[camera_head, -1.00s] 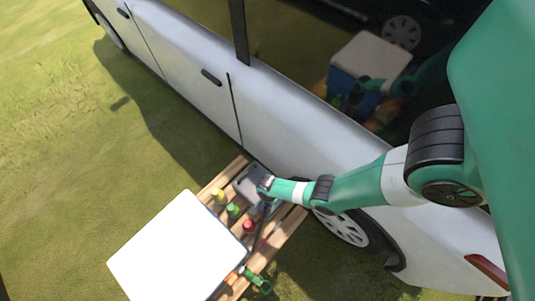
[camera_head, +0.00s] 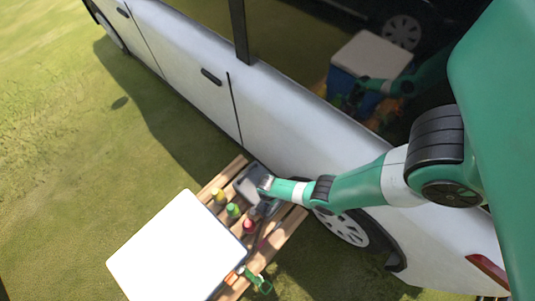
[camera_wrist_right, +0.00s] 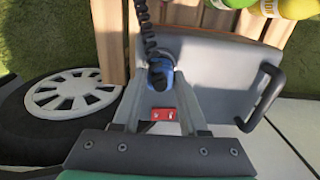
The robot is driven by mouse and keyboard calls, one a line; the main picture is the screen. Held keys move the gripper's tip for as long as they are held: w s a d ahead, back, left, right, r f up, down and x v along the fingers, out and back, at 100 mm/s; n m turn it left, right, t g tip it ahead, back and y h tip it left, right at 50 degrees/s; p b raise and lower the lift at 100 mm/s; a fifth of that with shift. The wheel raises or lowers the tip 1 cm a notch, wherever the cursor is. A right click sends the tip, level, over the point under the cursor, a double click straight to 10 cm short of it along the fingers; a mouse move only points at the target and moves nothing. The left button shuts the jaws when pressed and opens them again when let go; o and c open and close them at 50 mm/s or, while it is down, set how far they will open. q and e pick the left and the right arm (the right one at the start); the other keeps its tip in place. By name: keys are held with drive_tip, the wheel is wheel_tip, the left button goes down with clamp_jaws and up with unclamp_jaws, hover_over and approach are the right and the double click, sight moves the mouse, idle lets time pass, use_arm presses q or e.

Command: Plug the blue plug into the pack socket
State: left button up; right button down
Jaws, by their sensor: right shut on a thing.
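In the right wrist view the blue plug (camera_wrist_right: 161,72), with a black coiled cable (camera_wrist_right: 148,35) running up from it, sits between the fingertips of my right gripper (camera_wrist_right: 159,76). The gripper is shut on it. A small red socket (camera_wrist_right: 163,114) with two light contacts shows between the fingers, below the plug in the picture. The grey pack (camera_wrist_right: 220,70) with a black handle (camera_wrist_right: 266,95) lies behind. The plug appears apart from the red socket. In the head view my right gripper (camera_head: 266,187) is over the pack (camera_head: 246,180). My left gripper is not in view.
The pack stands on a wooden pallet (camera_head: 283,232) close beside a white car (camera_head: 280,120). Several small bottles, including a red one (camera_head: 249,227), stand by the pack. A white-topped box (camera_head: 180,250) is near them. Open grass (camera_head: 60,180) lies to the left.

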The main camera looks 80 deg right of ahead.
drive_tip(key=shift+f+b, duration=0.35)
drive_tip(key=shift+f, duration=0.1)
drive_tip(key=shift+c, duration=1.8)
unclamp_jaws()
drive_tip(key=shift+r, duration=0.1)
wheel_tip(320, 180, up, 12)
drive_tip(key=p, duration=1.1)
drive_tip(key=shift+p, duration=0.4)
drive_tip(key=shift+f, duration=0.2)
